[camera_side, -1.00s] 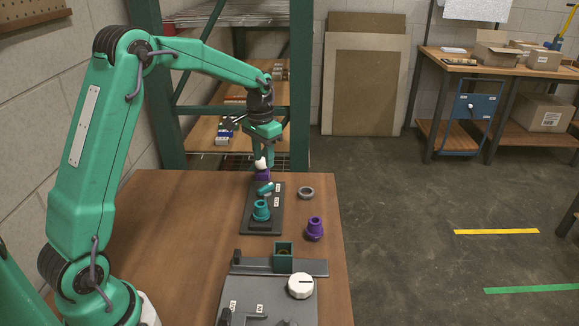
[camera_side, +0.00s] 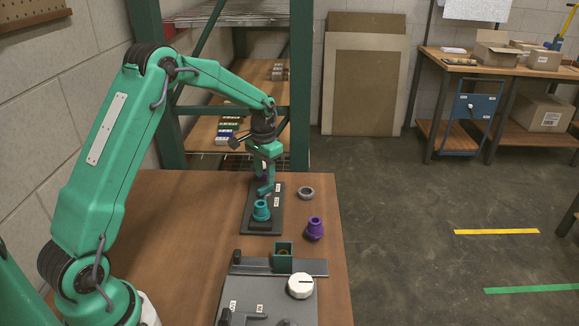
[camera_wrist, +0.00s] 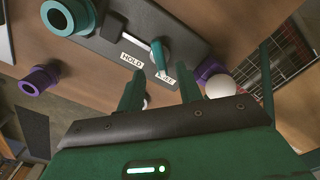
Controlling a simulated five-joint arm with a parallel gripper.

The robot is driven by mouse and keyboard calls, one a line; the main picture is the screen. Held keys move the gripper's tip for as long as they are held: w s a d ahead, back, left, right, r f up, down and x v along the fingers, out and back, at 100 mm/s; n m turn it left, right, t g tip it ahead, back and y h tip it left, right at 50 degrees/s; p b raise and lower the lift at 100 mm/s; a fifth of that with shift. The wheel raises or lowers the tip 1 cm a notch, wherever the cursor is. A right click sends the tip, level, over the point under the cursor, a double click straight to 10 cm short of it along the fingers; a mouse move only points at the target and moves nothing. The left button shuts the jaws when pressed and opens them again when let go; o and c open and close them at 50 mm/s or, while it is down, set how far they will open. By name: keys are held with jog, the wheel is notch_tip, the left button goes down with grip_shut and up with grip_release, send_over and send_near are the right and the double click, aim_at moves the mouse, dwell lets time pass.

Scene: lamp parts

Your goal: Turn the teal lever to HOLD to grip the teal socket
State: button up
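The teal socket (camera_side: 261,212) stands upright on a dark base plate (camera_side: 262,228); it also shows at the upper left of the wrist view (camera_wrist: 68,14). The teal lever (camera_wrist: 158,54) is on the same plate, its tip beside the FREE label (camera_wrist: 172,84) and away from the HOLD label (camera_wrist: 131,60). My gripper (camera_wrist: 160,88) is open and empty, its two fingers apart just short of the lever tip. In the side view my gripper (camera_side: 265,190) is low over the plate, behind the socket, and largely hides the lever.
A white bulb (camera_wrist: 220,87) and purple socket (camera_wrist: 208,69) are close beside my right finger in the wrist view. Another purple socket (camera_side: 314,229) and a grey ring (camera_side: 306,193) stand right of the plate.

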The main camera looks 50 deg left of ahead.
aim_at(266, 186)
jog(key=shift+f, duration=2.05)
grip_shut()
